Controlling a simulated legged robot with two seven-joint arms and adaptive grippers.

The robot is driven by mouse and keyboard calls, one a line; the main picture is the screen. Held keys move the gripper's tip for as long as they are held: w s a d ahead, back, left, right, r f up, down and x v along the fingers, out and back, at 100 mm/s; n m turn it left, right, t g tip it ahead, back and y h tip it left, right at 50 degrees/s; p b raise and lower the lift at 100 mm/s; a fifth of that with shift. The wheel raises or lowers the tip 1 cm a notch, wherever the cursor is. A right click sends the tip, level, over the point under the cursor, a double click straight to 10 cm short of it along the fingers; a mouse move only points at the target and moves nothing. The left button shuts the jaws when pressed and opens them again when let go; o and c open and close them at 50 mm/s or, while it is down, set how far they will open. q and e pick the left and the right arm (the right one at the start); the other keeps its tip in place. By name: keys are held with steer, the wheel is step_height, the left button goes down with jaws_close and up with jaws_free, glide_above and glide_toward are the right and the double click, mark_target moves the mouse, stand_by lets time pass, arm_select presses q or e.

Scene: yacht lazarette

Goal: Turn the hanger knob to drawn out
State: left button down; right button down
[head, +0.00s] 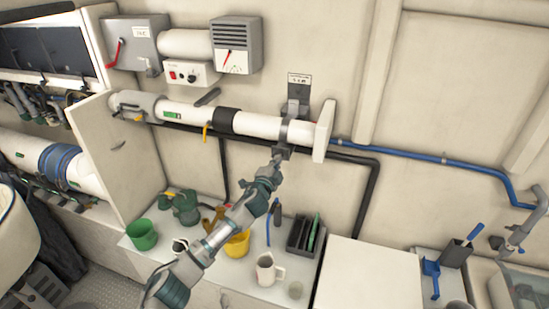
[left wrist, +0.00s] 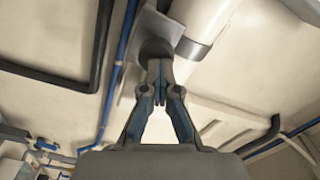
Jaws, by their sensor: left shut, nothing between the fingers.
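The hanger (head: 284,133) is a grey strap around the white pipe (head: 180,113), below a dark wall bracket (head: 298,92) with a label plate. In the left wrist view, a dark round knob (left wrist: 154,46) sits on the underside of a grey block (left wrist: 150,24) beside the pipe. My left gripper (head: 277,159) is just under the hanger. In the left wrist view its fingers (left wrist: 160,72) are shut with nothing between them. Their tips overlap the knob in the picture; I cannot tell whether they touch it. The right gripper is out of view.
A black hose (head: 370,195) and a blue pipe (head: 400,152) run along the wall. Below, a counter holds a green cup (head: 142,234), a yellow cup (head: 237,245), a white mug (head: 268,270) and a dark rack (head: 304,236). A white panel (head: 324,130) stands right of the hanger.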

arm_select(q)
steer(key=m, duration=1.1)
steer(key=a+m, duration=0.1)
steer(key=m, duration=0.4)
steer(key=shift+w+r, duration=0.15)
steer(key=shift+w, duration=0.1)
steer(key=c, duration=1.8)
jaws_free()
steer(key=shift+m, duration=0.4)
steer(key=o, duration=0.8)
steer(key=shift+w, duration=0.1)
steer(key=shift+o, duration=1.4)
steer(key=shift+w+f, duration=0.25)
steer(key=shift+f, duration=0.05)
steer(key=shift+w+d+f, duration=0.1)
steer(key=shift+d+f, duration=0.25)
